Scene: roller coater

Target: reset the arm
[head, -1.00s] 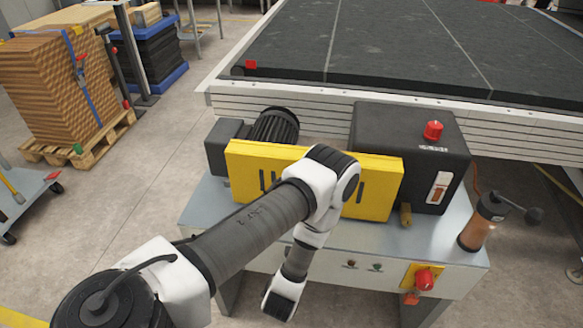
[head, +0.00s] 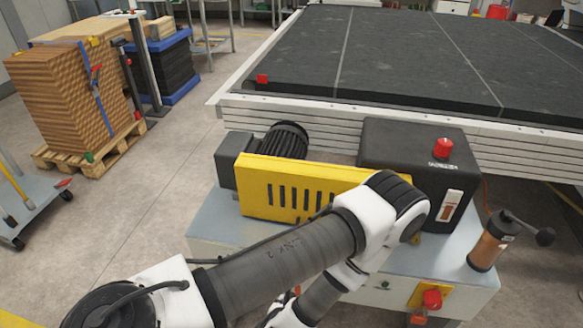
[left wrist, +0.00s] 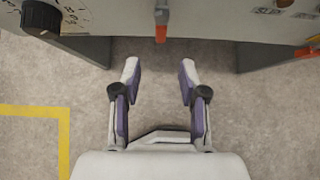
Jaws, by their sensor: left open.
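My left arm crosses the lower middle of the head view, in front of the roller coater's yellow guard (head: 285,190). Its gripper is out of the head view. In the left wrist view my left gripper (left wrist: 158,80) is open and empty, its two fingers apart over the grey floor. The front edge of the machine cabinet (left wrist: 215,22) lies beyond the fingertips. My right gripper is in neither view.
The machine carries a black box with a red button (head: 443,148), a grinder-like handle unit (head: 492,240) and a red stop button (head: 432,299). A black conveyor bed (head: 400,55) stands behind. A pallet stack (head: 65,100) and a cart (head: 30,205) stand left. Floor between is clear.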

